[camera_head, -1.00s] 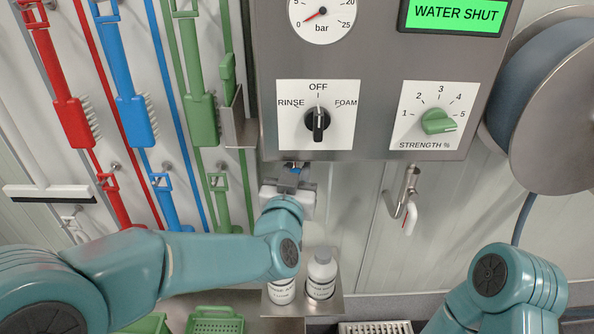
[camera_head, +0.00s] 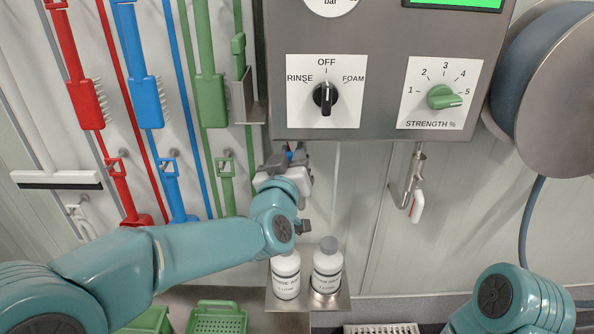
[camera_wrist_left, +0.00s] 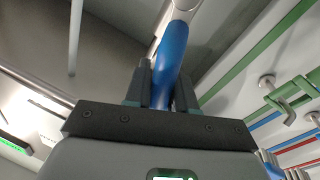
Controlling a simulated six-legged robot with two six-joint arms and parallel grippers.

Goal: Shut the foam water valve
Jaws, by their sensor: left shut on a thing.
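The foam water valve's blue handle (camera_head: 290,154) shows as a small patch under the steel control panel (camera_head: 395,60). My left gripper (camera_head: 288,160) is there, its fingers shut on the handle. In the left wrist view the blue handle (camera_wrist_left: 171,62) runs up between the two dark fingertips (camera_wrist_left: 163,88) to a pale metal fitting (camera_wrist_left: 183,8). The valve body is mostly hidden in the head view. My right arm shows at the lower right, but its gripper is out of view.
The selector knob (camera_head: 325,97) points at OFF. The green strength knob (camera_head: 445,97) is to its right. A pipe with a white lever (camera_head: 417,206) hangs beneath the panel. Two white bottles (camera_head: 285,273) stand on a shelf below my left wrist. A hose reel (camera_head: 560,90) is at right.

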